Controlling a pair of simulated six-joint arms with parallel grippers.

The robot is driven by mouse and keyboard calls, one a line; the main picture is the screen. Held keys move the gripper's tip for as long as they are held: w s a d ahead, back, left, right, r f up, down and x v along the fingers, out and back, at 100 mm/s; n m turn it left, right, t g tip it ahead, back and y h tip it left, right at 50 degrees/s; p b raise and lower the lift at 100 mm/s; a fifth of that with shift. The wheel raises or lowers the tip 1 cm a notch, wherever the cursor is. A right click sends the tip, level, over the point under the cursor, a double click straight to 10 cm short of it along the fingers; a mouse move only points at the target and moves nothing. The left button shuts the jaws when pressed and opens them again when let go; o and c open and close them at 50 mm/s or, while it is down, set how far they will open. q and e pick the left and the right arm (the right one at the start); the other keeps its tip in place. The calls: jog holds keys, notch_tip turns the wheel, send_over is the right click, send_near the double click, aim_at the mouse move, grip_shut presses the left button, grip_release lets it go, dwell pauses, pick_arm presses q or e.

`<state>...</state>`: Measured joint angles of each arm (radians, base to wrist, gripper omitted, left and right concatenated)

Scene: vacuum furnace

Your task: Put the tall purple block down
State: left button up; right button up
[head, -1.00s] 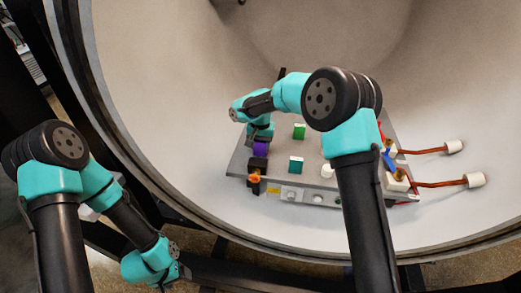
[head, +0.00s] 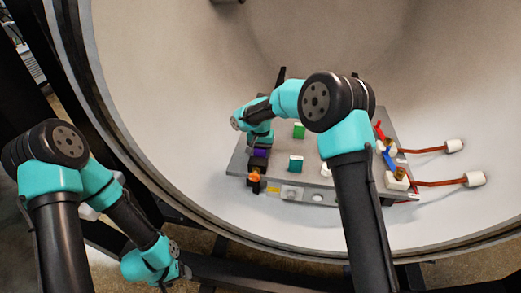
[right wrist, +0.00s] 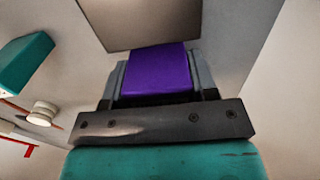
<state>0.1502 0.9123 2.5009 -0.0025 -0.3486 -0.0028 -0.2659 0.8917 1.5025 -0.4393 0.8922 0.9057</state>
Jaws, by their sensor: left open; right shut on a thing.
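The purple block (head: 260,153) is at the left part of the grey metal plate (head: 325,198), under my right gripper (head: 259,145). My right gripper is shut on it. In the right wrist view the purple block (right wrist: 157,72) sits between the two grey fingers of my right gripper (right wrist: 158,80). Whether its underside touches anything is hidden. A black block (head: 257,165) shows just below the purple one in the head view. My left gripper (head: 184,274) hangs low at the bottom left, away from the plate; its fingers are small in view, and it is open and empty.
Two green blocks (head: 299,131) (head: 295,164) stand on the plate right of the purple block. An orange-topped post (head: 254,180) is in front of the black block. Red and blue levers (head: 388,158) and copper rods with white ends (head: 473,180) are at the right. The curved chamber wall surrounds the plate.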

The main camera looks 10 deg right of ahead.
jog(key=o, duration=1.2)
jog(key=shift+c, duration=0.2)
notch_tip(320, 180, up, 13)
